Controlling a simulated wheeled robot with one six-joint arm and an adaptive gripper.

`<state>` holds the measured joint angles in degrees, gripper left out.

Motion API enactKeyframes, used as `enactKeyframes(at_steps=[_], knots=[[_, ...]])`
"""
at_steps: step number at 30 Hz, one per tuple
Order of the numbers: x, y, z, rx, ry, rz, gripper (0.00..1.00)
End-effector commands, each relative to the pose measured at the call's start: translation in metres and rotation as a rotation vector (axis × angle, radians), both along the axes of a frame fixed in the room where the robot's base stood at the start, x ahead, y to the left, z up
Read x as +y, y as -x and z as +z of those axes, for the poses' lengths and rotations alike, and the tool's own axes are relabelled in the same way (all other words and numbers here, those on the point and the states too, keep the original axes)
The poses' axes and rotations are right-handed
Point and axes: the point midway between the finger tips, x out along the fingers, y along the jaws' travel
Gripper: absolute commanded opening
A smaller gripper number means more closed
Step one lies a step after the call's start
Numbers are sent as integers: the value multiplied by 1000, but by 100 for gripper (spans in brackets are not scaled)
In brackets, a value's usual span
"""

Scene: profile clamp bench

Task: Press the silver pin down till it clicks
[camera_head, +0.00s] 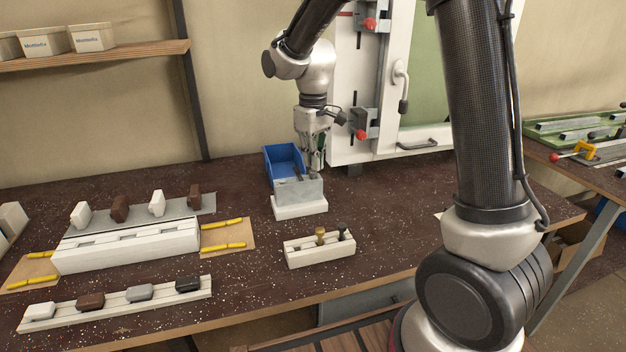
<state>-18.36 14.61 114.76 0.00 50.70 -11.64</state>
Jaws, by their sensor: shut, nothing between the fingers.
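My gripper (315,170) points straight down with its fingers shut and empty. Its tips are at the top of a grey block (299,192), near the block's back right. The grey block sits on a white base (300,208) in the middle of the bench. I cannot make out the silver pin; the fingers and block may hide it. Whether the tips touch anything is too small to tell.
A blue bin (284,160) stands just behind the block. A white rack (320,254) with a brass pin (320,235) and a dark pin (342,230) is in front. A long white profile fixture (128,247) and a strip of several clamps (118,303) lie left. The bench (240,290) is clear between them.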

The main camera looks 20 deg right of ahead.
Motion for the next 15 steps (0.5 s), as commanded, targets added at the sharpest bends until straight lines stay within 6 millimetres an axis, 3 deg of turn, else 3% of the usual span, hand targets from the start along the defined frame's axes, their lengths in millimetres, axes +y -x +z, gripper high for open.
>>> enactKeyframes(at_steps=[15], knots=[[0, 0, -6, -1, -1, 0, 0]])
